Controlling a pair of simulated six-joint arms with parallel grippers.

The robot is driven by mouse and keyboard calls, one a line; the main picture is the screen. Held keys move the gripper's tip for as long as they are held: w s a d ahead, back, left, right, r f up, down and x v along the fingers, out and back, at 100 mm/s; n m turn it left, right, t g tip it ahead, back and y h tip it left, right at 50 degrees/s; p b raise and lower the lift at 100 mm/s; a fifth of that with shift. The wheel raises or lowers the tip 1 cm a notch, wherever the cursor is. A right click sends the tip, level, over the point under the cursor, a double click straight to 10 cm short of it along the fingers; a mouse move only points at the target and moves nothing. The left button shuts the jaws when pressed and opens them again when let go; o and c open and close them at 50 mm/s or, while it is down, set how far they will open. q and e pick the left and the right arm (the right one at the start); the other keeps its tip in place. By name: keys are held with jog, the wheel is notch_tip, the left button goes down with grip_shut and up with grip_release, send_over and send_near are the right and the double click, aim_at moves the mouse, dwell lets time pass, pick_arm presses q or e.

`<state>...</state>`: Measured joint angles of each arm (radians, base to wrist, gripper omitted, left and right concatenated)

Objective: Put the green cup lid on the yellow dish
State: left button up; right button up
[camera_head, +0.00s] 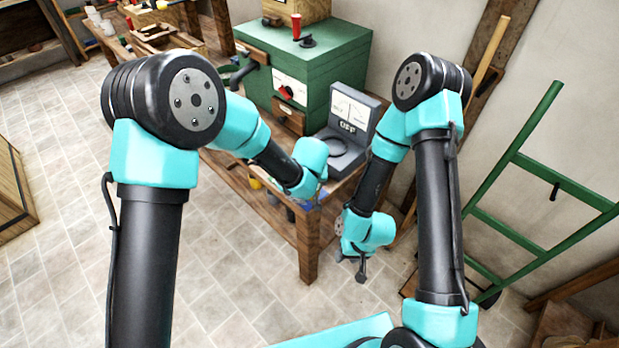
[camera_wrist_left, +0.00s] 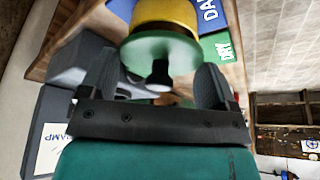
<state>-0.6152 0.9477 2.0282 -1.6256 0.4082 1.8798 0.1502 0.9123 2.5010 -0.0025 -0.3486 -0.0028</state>
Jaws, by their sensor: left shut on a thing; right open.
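The green cup lid (camera_wrist_left: 158,50) is a round disc with a dark knob, seen in the left wrist view between the fingers of my left gripper (camera_wrist_left: 158,62), which is shut on it. The yellow dish (camera_wrist_left: 165,12) shows right behind the lid, partly covered by it; I cannot tell whether they touch. In the head view my left wrist hides the lid, the dish and the left fingers at the table's near corner. My right gripper (camera_head: 362,268) is open and empty, hanging beside the table over the floor.
A grey meter (camera_head: 350,118) and a green cabinet (camera_head: 335,65) stand on the wooden table (camera_head: 309,240). In the left wrist view, a blue label (camera_wrist_left: 211,14) and a green DRY label (camera_wrist_left: 222,47) lie near the dish.

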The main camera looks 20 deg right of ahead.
pick_arm(q)
jog(key=shift+f, duration=0.3)
jog(key=o, duration=0.8)
jog(key=shift+r, duration=0.15)
jog(key=shift+r, duration=0.55)
jog(key=v, duration=1.2)
jog(key=shift+f, duration=0.1)
